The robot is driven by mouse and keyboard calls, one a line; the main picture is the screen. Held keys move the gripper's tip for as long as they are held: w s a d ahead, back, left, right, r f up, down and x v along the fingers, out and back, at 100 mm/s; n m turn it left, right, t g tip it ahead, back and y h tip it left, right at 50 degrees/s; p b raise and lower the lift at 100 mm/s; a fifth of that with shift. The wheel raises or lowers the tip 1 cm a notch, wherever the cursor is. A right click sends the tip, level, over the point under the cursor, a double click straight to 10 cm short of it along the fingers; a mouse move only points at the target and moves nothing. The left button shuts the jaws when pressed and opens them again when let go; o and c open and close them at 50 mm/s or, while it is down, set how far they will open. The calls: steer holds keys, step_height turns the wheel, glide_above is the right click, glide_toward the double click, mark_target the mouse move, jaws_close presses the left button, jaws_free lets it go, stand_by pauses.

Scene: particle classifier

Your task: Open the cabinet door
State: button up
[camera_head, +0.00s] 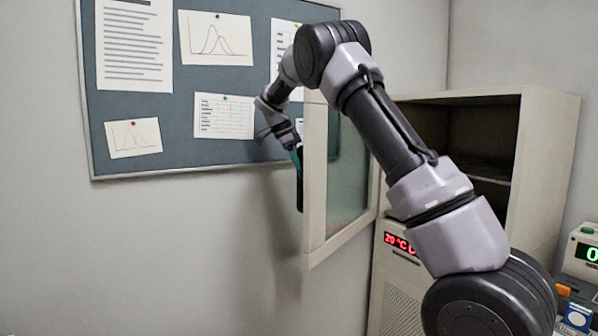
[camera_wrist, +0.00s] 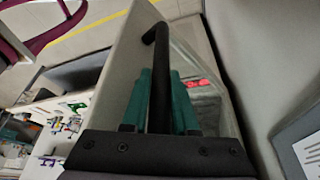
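The cabinet door (camera_head: 314,190), a pale frame around a glass pane (camera_head: 350,185), stands swung wide open to the left of the cabinet (camera_head: 546,150). A dark upright handle (camera_head: 300,190) is on the door's outer face. My gripper (camera_head: 297,157) is at this handle, on the door's left side, partly hidden by the door edge. In the wrist view, the black handle (camera_wrist: 159,75) runs between the teal fingers of my gripper (camera_wrist: 161,100), which lie close against it on both sides. My arm crosses in front of the cabinet opening and hides part of its inside.
The cabinet's upper compartment is open, with a shelf (camera_head: 483,168) inside. A red display (camera_head: 400,243) sits on the cabinet front below. A device with a green readout (camera_head: 585,252) stands at right. A blue notice board (camera_head: 180,90) hangs on the wall behind the door.

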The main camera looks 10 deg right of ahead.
steer(key=o, duration=0.4)
steer(key=v, duration=1)
steer(key=shift+a+r, duration=0.1)
steer(key=shift+r, duration=0.3)
steer(key=shift+s, duration=0.1)
